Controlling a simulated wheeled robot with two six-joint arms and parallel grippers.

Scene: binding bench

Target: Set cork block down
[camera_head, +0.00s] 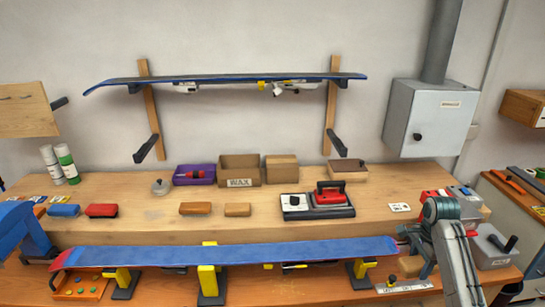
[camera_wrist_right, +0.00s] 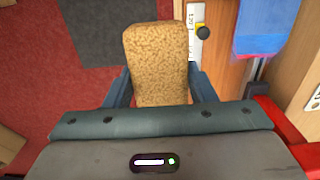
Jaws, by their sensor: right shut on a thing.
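The cork block (camera_wrist_right: 158,60) is a tan, speckled block with rounded corners in the right wrist view. My right gripper (camera_wrist_right: 160,82) is shut on it, with one blue finger on each side. The block's lower end is hidden behind the gripper body. In the head view my right gripper (camera_head: 418,243) is at the right end of the blue board, above the front ledge of the bench. In the wrist view the block appears against the red floor, beside the wooden ledge. My left gripper is not in view.
A labelled strip (camera_head: 404,287) and a black-and-yellow knob (camera_head: 392,279) sit on the front ledge. The long blue board (camera_head: 230,253) rests on yellow-and-black supports. A grey bin (camera_head: 492,246) stands at the right. Brown blocks (camera_head: 195,208) and a waxing iron (camera_head: 330,194) are on the bench.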

